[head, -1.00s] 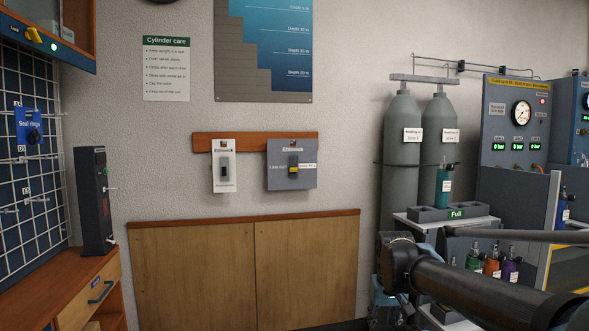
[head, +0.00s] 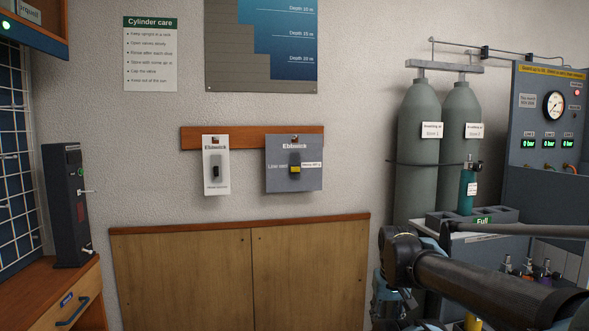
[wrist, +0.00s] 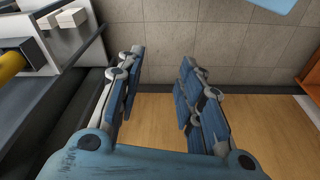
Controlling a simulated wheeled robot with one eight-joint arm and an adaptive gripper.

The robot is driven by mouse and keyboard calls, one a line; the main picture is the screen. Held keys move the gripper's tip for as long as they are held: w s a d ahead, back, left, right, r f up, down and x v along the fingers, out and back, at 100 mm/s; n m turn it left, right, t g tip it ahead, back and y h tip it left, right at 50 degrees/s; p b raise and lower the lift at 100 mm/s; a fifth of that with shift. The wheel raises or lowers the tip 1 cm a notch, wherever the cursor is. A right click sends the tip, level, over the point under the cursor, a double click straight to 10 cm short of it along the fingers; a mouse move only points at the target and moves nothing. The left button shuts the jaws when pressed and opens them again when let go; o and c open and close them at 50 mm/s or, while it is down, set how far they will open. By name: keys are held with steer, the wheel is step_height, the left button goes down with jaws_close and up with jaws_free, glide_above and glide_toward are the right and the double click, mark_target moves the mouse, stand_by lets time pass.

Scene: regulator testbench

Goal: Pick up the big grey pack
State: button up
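The big grey pack (head: 308,179) hangs on the wooden rail on the wall in the head view, right of a smaller white pack (head: 216,185). In the head view my arm is at the lower right, apart from the pack. The pack is not in the wrist view.
Wooden panels (head: 180,280) stand below the rail. Two grey-green cylinders (head: 419,110), a gauge panel (head: 530,125) and a rack with a teal bottle (head: 467,190) are at the right. A wooden cabinet (head: 85,295) with a dark upright box (head: 66,205) is at the left.

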steer(key=o, duration=0.5)
steer(key=shift+s+a+r, duration=0.1)
steer(key=shift+s+r, duration=0.05)
steer(key=shift+r, duration=0.1)
steer(key=shift+c, duration=0.2)
steer(key=m+t+y, duration=0.5)
steer(key=m+t, duration=1.2)
steer(key=m, duration=1.6)
glide_toward(296, 171)
steer(key=x, duration=0.9)
steer(key=shift+r, duration=0.1)
